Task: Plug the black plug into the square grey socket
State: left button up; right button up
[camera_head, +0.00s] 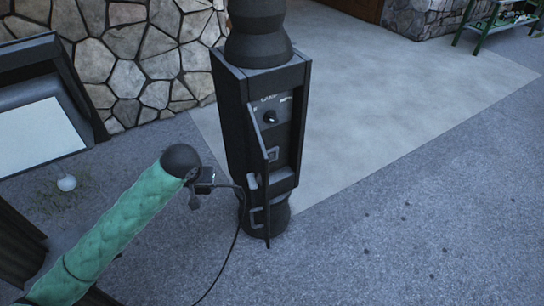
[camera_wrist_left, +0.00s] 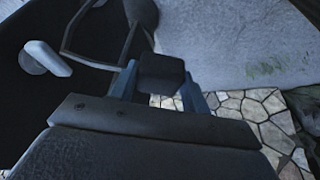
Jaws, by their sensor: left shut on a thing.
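My left gripper (camera_head: 210,186) is at the end of the green-sleeved arm, just left of the dark post. It is shut on the black plug, which shows as a dark block (camera_wrist_left: 162,72) between the bluish fingers in the left wrist view. In the head view the plug is small and hard to make out. A black cable (camera_head: 236,238) hangs from beside the gripper to the ground. The square grey socket (camera_head: 272,155) is on the post's front panel, up and right of the gripper and apart from it. My right gripper is out of view.
The dark post (camera_head: 229,110) has a narrow open door (camera_head: 262,170) standing out beside the socket. A stone wall (camera_head: 150,60) is behind.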

pick_arm(q)
jog(key=s+f, duration=0.3)
jog(key=f, duration=1.1)
jog(key=shift+s, duration=0.4)
